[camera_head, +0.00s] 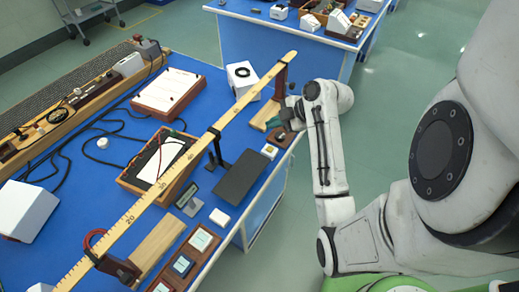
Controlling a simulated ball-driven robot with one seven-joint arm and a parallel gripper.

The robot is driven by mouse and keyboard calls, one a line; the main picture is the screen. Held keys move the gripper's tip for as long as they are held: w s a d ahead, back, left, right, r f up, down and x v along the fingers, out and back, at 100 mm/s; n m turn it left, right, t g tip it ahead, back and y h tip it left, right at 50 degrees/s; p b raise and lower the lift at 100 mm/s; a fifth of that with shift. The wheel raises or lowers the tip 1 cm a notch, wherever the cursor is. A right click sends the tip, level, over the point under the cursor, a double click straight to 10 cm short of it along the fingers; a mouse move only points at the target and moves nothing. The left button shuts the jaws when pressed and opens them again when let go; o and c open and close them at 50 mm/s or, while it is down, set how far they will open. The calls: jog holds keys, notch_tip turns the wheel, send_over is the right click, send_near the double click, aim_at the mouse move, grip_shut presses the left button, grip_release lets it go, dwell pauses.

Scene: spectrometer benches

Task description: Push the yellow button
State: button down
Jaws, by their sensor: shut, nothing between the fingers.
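A small pale block with a yellowish top (269,151) sits near the right edge of the blue bench; it may be the yellow button, but it is too small to be sure. My gripper (274,123) is above the bench edge, a little above and right of that block in the picture. Its fingers are dark and small here, shut with nothing seen between them. It appears apart from the block. A brown wooden piece (284,139) lies beside the block, partly under my gripper.
A long graduated beam (165,182) runs across the blue bench (105,187) on stands, close left of my gripper. A dark flat plate (241,176) and a white box (242,78) stand nearby. Another bench (268,40) is behind. Green floor is clear at right.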

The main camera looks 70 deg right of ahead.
dwell(0.4)
jog(key=b, duration=0.7)
send_over(272, 151)
notch_tip(272, 151, down, 9)
jog(key=shift+r, duration=0.1)
dwell(1.7)
jog(key=shift+f, duration=0.4)
jog(key=shift+f+b, duration=0.5)
jog(key=shift+b, duration=0.15)
dwell(0.4)
jog(key=shift+r, duration=0.1)
jog(key=shift+r+p, duration=0.7)
jog(key=shift+r, duration=0.15)
jog(key=shift+r+p, duration=1.95)
jog(key=shift+r, duration=0.55)
